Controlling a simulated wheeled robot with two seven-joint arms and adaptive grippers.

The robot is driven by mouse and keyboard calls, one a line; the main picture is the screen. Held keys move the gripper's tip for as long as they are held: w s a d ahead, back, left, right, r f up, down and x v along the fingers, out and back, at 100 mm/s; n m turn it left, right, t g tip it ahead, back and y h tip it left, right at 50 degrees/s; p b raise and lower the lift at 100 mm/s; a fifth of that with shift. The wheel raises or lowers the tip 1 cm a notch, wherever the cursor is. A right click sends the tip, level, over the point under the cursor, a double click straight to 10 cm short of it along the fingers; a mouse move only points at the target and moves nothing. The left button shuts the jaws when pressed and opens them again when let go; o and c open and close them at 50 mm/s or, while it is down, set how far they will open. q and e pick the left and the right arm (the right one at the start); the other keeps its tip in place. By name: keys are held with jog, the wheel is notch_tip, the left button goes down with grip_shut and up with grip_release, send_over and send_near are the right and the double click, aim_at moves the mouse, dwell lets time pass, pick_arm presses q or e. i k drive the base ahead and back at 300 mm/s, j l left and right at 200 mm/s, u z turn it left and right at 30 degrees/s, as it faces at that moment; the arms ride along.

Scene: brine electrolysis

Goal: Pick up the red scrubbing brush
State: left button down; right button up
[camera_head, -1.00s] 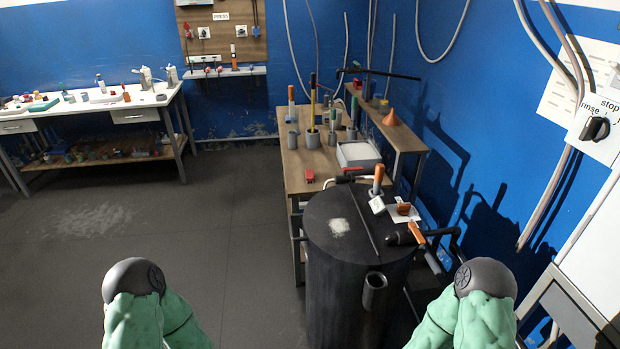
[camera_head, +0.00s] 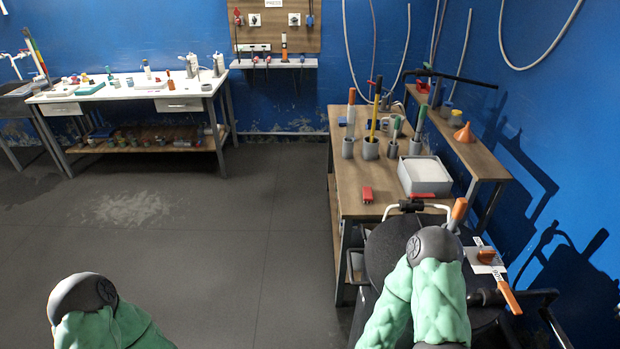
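A small red block-like object (camera_head: 367,194) lies near the front of the wooden table (camera_head: 352,208); it may be the red scrubbing brush, but bristles cannot be made out. Another small red item (camera_head: 421,87) is on the raised shelf behind. Several grey holders (camera_head: 370,149) with upright orange-, yellow- and green-handled tools stand on the table behind the red object. Only green-sleeved parts of my arms with dark round caps show, at lower left and in front of the dark tank. Neither gripper's fingers are visible.
A dark round tank (camera_head: 385,248) with an orange-handled valve (camera_head: 508,298) stands in front of the table. A white-grey tray (camera_head: 425,175) sits right of the red object. A white-topped bench (camera_head: 120,93) is at back left. The floor between is clear.

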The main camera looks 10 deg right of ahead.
aim_at(367, 192)
jog(key=i+j+z, duration=0.1)
jog(key=i, duration=0.4)
jog(key=i+j+z, duration=0.1)
jog(key=i+j, duration=0.15)
jog(key=i, duration=0.25)
jog(key=i+j+z, duration=0.1)
jog(key=i+j, duration=0.15)
jog(key=i, duration=0.25)
